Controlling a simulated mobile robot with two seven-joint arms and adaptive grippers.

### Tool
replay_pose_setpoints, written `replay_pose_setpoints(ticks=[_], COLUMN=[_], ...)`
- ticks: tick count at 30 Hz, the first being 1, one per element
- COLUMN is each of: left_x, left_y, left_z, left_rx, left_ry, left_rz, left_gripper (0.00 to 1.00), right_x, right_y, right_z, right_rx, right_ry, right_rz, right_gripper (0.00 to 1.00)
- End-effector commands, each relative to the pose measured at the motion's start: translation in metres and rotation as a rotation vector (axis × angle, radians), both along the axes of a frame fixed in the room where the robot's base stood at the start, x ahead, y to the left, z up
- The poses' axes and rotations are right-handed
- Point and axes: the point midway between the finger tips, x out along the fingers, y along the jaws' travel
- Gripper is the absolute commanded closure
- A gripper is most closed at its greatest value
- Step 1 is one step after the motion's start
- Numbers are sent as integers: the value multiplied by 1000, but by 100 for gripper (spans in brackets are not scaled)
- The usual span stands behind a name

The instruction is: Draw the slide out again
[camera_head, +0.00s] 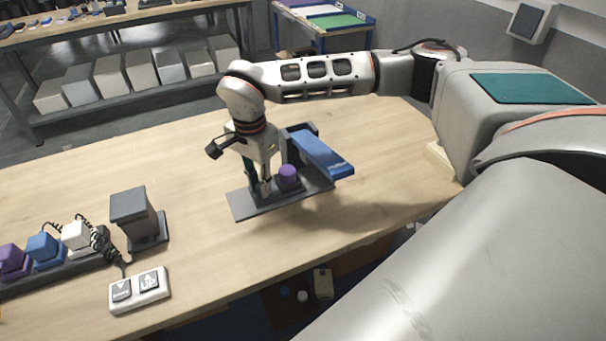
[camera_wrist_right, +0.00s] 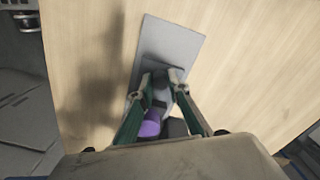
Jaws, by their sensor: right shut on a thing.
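The slide (camera_head: 243,207) is a flat dark grey plate on the wooden table, with its bare end toward the front left; the wrist view shows it too (camera_wrist_right: 178,42). At its other end stands a dark grey bracket with a blue top piece (camera_head: 322,155). A purple cylinder (camera_head: 288,174) on a dark block sits on the plate, right of my fingers; it also shows in the wrist view (camera_wrist_right: 150,127). My right gripper (camera_head: 260,188) points down, shut on a small upright part of the slide, which the fingers mostly hide. My left gripper is out of view.
A dark grey column (camera_head: 131,213) stands left of the slide. A white button box (camera_head: 138,290) lies before it. A dark rack (camera_head: 60,273) with purple, blue and white blocks is at far left. The wood between column and slide is clear.

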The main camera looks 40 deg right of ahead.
Motion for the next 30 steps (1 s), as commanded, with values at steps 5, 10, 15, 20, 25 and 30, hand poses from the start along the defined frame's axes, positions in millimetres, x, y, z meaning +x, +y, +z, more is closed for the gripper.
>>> replay_pose_setpoints(ticks=[5, 10, 15, 20, 25, 30], left_x=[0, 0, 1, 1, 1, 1], left_y=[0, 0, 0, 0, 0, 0], left_z=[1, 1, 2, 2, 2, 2], left_rx=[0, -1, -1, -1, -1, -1], left_ry=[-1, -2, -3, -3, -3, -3], left_rz=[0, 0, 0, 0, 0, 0], left_gripper=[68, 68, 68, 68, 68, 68], right_x=[2, 4, 6, 8, 9, 9], right_y=[10, 20, 28, 36, 40, 39], right_z=[0, 0, 0, 0, 0, 0], right_rx=[0, 0, 0, 0, 0, 0], right_ry=[0, 1, 1, 1, 1, 1], right_rz=[2, 3, 1, 2, 1, 0], right_gripper=[97, 97, 97, 97, 97, 68])
